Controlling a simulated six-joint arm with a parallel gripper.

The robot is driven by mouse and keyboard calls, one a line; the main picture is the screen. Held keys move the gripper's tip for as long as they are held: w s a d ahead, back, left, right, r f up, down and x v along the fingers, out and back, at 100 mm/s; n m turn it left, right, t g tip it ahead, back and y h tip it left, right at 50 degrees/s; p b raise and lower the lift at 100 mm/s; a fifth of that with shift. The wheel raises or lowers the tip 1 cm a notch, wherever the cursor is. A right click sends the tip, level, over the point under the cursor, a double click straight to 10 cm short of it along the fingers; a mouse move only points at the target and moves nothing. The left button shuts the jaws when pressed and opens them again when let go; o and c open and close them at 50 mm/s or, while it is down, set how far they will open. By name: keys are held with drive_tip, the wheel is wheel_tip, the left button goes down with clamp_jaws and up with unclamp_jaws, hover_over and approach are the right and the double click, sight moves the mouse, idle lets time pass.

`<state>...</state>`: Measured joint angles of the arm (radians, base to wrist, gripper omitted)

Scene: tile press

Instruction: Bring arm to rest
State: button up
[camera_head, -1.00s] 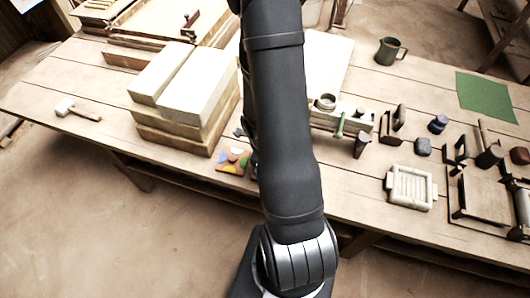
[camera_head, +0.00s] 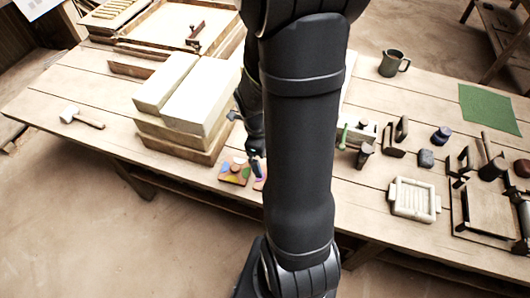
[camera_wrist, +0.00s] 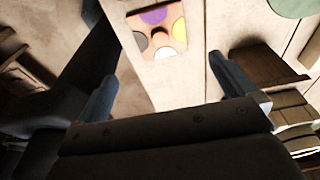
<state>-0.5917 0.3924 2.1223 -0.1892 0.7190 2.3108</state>
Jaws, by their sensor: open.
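My gripper shows in the wrist view (camera_wrist: 165,95) with its two fingers spread apart and nothing between them. A tile with coloured patches (camera_wrist: 160,30) lies past the fingertips in that view, on the table near its front edge. In the head view the same tile (camera_head: 233,174) is partly hidden by my arm. My arm stands upright through the middle of the head view, and the end of it hangs behind, just right of the pale stacked blocks (camera_head: 200,95). One finger (camera_head: 256,163) shows close to the tile; whether it touches cannot be told.
The wooden table (camera_head: 60,85) holds a white mallet (camera_head: 80,117) at left and a mug (camera_head: 393,62) at the back. A ribbed pale frame (camera_head: 414,199), a green mat (camera_head: 488,108) and several small tools stand at right. The left front of the table is mostly clear.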

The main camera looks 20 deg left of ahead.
idle(0.6)
drive_tip(key=f, duration=0.4)
drive_tip(key=d+f, duration=0.1)
drive_tip(key=f, duration=0.7)
drive_tip(key=shift+d, duration=0.4)
